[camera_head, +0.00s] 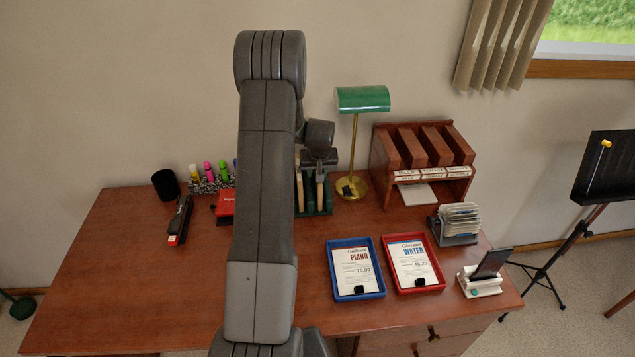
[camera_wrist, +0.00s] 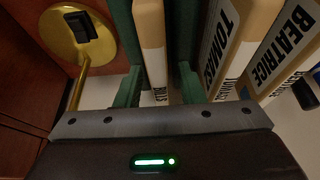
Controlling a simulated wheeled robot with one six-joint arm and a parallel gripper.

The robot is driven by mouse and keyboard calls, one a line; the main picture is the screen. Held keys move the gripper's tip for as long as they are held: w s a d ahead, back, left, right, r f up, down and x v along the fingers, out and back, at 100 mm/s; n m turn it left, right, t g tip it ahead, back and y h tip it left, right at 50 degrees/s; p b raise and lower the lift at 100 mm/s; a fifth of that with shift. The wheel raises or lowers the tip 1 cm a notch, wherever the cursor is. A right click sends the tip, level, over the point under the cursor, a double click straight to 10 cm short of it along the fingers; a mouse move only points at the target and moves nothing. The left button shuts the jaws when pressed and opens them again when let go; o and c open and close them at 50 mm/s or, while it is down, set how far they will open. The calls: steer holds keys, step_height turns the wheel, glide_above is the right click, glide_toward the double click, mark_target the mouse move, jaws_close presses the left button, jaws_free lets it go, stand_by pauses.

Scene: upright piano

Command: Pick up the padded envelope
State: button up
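Tan envelopes with white label strips stand upright in a dark green rack (camera_head: 326,208) at the back of the desk. In the wrist view a tan envelope (camera_wrist: 151,40) stands edge-on near the middle, its small label only partly readable. To its right stand envelopes marked TOMASZ (camera_wrist: 238,45) and BEATRICE (camera_wrist: 285,55). I cannot tell for certain which one is the padded envelope. My gripper (camera_wrist: 161,82) appears open, with green finger-like parts either side of the middle envelope and gaps beside it. In the head view my gripper (camera_head: 319,165) is above the rack; my arm hides part of it.
A brass lamp with a green shade (camera_head: 363,99) stands right of the rack, its base (camera_wrist: 75,38) close by. A wooden sorter (camera_head: 420,160), blue tray (camera_head: 354,294), red tray (camera_head: 414,288) and card holder (camera_head: 455,240) are further right. The desk's left front is clear.

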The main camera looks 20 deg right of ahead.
jaws_close()
